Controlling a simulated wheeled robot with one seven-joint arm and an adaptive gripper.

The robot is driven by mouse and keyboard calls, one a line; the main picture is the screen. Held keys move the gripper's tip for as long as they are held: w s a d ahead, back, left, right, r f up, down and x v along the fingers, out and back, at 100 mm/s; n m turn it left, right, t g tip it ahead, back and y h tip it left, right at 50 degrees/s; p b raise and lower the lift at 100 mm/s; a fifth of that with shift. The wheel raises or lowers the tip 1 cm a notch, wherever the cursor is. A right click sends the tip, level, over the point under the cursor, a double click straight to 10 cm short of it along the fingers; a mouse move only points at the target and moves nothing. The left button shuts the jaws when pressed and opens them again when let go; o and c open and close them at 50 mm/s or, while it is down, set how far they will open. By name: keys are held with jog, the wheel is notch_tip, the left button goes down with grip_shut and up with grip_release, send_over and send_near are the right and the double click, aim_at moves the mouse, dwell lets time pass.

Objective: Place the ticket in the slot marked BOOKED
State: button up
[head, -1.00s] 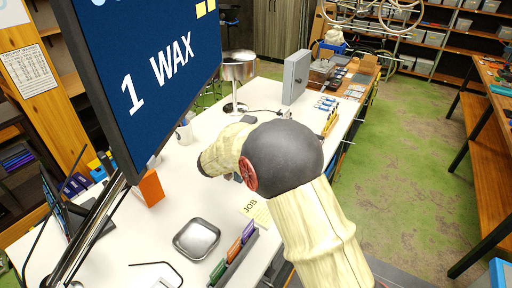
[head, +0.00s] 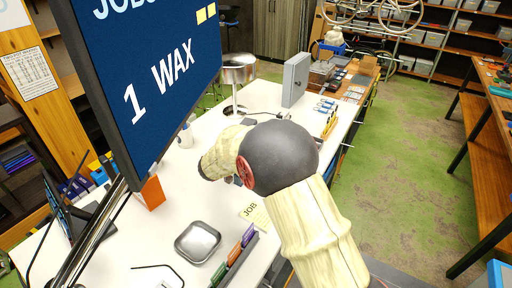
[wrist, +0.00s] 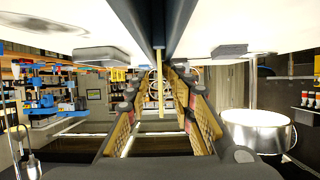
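A yellow paper marked JOB (head: 255,212) lies on the white table, partly behind my arm. I cannot tell whether it is the ticket. A rack (head: 238,262) of green, orange and purple cards stands in front of it. No slot marked BOOKED can be read. In the wrist view my gripper (wrist: 160,100) has its two tan-padded fingers apart. A thin pale yellow strip (wrist: 160,82) shows upright between them, with gaps visible on both sides. I cannot tell whether it is the ticket edge-on. My arm hides the gripper in the head view.
A large screen (head: 150,70) reading 1 WAX stands at the left. A metal tray (head: 198,242) and an orange block (head: 151,192) are on the table. A grey box (head: 296,78) stands farther back.

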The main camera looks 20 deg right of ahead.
jog(key=shift+s+p, duration=0.15)
jog(key=shift+p, duration=0.4)
jog(key=r+b+v, duration=0.1)
jog(key=b+v, duration=0.1)
jog(key=v, duration=1)
jog(key=s+d+r+n+g+y, duration=0.2)
jog(key=s, duration=0.7)
jog(key=s+d+r+n+g+y, duration=0.1)
jog(key=s+d+r+g+y, duration=0.15)
jog(key=s, duration=0.65)
jog(key=s+a+r+n+t+y, duration=0.1)
jog(key=s+a+n+y, duration=0.2)
jog(key=s, duration=0.5)
jog(key=s+a+r+n+t+y, duration=0.1)
jog(key=s+a+n+y, duration=0.2)
jog(key=s+a+n, duration=0.2)
jog(key=s+a, duration=0.1)
jog(key=s, duration=0.2)
jog(key=shift+s+a+t+y, duration=0.25)
jog(key=shift+a+t+y, duration=0.05)
jog(key=shift+t+y, duration=0.05)
jog(key=shift+f, duration=0.1)
notch_tip(320, 180, down, 8)
jog(key=b, duration=0.7)
jog(key=shift+b, duration=0.4)
